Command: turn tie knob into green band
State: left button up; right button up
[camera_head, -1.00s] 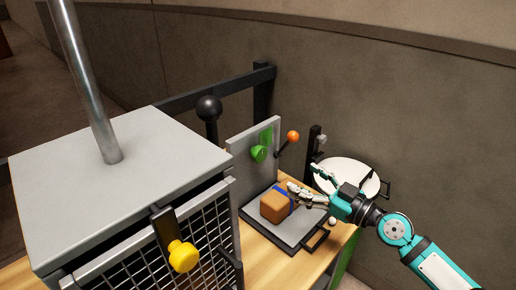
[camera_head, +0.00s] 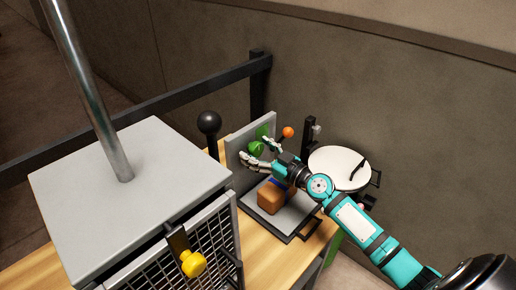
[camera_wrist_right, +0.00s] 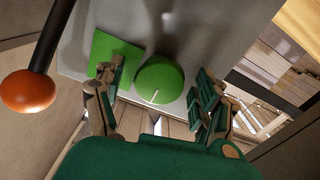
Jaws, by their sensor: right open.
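The green tie knob (camera_head: 257,148) is on the upright grey panel (camera_head: 240,172). In the right wrist view the knob (camera_wrist_right: 160,78) is a round dome with a short white mark near its lower rim. The flat green band (camera_wrist_right: 116,52) is on the panel to the knob's upper left; the white mark points away from it. My right gripper (camera_head: 258,154) is open at the knob. In the wrist view its fingers (camera_wrist_right: 157,98) stand on either side of the knob, with gaps visible. Whether a fingertip touches it I cannot tell. My left gripper is not in view.
A lever with an orange ball (camera_wrist_right: 28,90) sticks out beside the panel. Below my right gripper, a brown block (camera_head: 270,197) with a blue strap sits on a tray (camera_head: 284,229). A grey cabinet (camera_head: 130,190) with a yellow knob (camera_head: 193,263) stands at left. A round white plate (camera_head: 338,168) is at right.

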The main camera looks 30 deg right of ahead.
jog(key=shift+c, duration=0.3)
jog(key=c, duration=1.1)
